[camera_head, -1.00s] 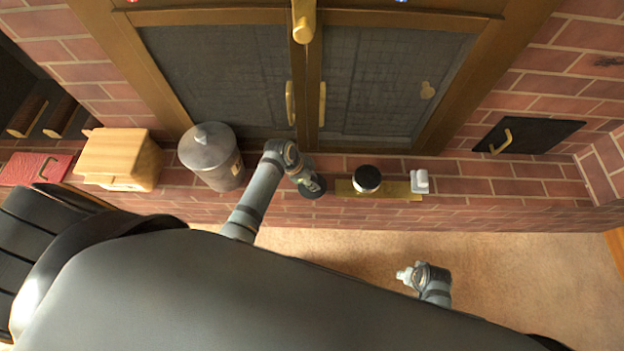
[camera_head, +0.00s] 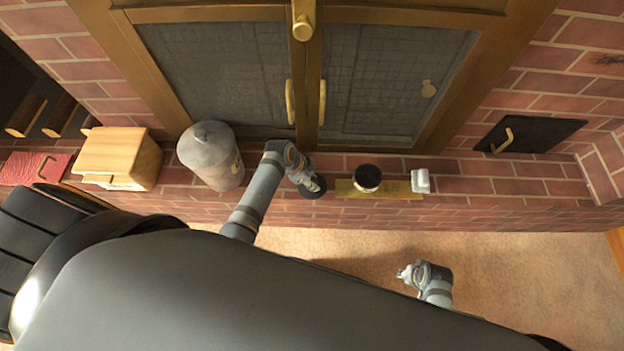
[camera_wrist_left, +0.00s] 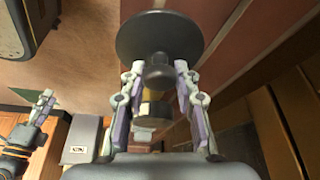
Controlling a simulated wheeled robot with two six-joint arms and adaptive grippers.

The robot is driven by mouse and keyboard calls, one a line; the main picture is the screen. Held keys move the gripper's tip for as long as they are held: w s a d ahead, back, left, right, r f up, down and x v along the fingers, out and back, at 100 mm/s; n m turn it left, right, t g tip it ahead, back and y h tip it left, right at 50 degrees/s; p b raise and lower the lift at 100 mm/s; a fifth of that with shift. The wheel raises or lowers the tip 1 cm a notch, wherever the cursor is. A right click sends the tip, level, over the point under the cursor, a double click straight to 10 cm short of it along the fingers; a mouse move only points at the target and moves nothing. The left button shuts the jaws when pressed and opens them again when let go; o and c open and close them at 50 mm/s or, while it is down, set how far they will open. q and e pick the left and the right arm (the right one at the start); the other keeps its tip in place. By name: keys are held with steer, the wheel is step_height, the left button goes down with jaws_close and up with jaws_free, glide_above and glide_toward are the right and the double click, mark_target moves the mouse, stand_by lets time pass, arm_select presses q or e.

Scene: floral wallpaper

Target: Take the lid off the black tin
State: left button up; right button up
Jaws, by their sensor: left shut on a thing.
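The black tin (camera_head: 367,183) stands on a flat gold plate (camera_head: 407,190) on the brick ledge, its round top dark in the head view. It looks to be the dark cylinder (camera_wrist_left: 152,116) behind my fingers in the left wrist view. My left gripper (camera_head: 313,183) is left of the tin, shut on the knob of a round black lid (camera_wrist_left: 160,36). The lid is apart from the tin; I cannot tell whether it touches the ledge. It also shows below the gripper in the head view (camera_head: 313,194). My right gripper (camera_head: 403,273) is low over the floor, away from the ledge; its jaws are too small to judge.
A white block (camera_head: 420,181) stands right of the tin. A grey canister (camera_head: 211,155) and a wooden box (camera_head: 117,157) stand on the left. Gold-framed doors (camera_head: 308,20) rise behind the ledge. The ledge right of the white block is clear.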

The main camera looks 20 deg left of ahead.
arm_select(q)
steer(key=shift+f, duration=0.35)
steer(key=o, duration=1.7)
steer(key=shift+o, duration=0.2)
steer(key=shift+r, duration=0.1)
steer(key=v, duration=1.1)
steer(key=shift+s+a+r, duration=0.15)
steer(key=shift+r, duration=0.2)
